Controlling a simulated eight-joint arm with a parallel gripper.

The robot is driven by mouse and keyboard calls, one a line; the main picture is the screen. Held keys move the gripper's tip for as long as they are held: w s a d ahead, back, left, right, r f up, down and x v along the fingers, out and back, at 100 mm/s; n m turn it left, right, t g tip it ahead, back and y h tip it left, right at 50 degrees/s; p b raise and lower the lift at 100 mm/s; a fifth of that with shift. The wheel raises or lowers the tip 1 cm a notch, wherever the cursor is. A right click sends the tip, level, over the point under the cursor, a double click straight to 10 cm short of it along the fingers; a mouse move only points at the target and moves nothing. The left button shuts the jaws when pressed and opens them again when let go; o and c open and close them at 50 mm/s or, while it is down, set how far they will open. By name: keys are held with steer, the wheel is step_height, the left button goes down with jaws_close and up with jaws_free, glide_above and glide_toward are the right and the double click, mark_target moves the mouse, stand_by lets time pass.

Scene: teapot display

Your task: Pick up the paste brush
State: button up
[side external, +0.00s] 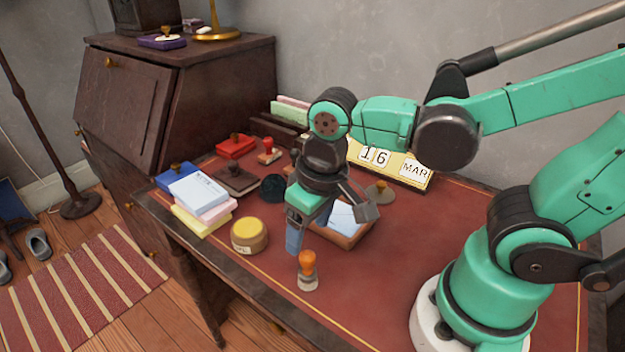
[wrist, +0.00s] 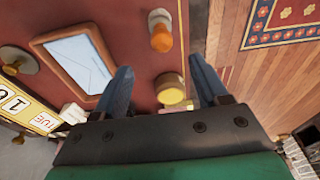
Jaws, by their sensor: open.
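A stubby upright piece with an orange top and a pale grey base (side external: 308,272) stands near the desk's front edge. It could be the paste brush, but I cannot tell for sure. It also shows at the top of the wrist view (wrist: 160,32). A round jar with a yellow lid (side external: 249,235) stands to its left and shows between my fingers in the wrist view (wrist: 171,89). My gripper (side external: 306,232) is open and empty, above the desk behind the orange-topped piece. The wrist view shows its two blue fingers (wrist: 163,84) spread apart.
A wooden tray with pale paper (side external: 350,238) lies just right of my gripper. Paper pads (side external: 200,196), stamps (side external: 236,146) and a date block (side external: 388,163) stand around it. The red desk top (side external: 385,285) is clear toward the front right.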

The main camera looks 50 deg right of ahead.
mark_target(308, 253)
steer(key=shift+s+a+f+g, duration=0.25)
steer(key=shift+f+g, duration=0.05)
steer(key=shift+f, duration=0.2)
steer(key=shift+w+f, duration=0.15)
steer(key=shift+f, duration=1.1)
steer(key=shift+w+f, duration=0.15)
steer(key=shift+f, duration=1.05)
jaws_close()
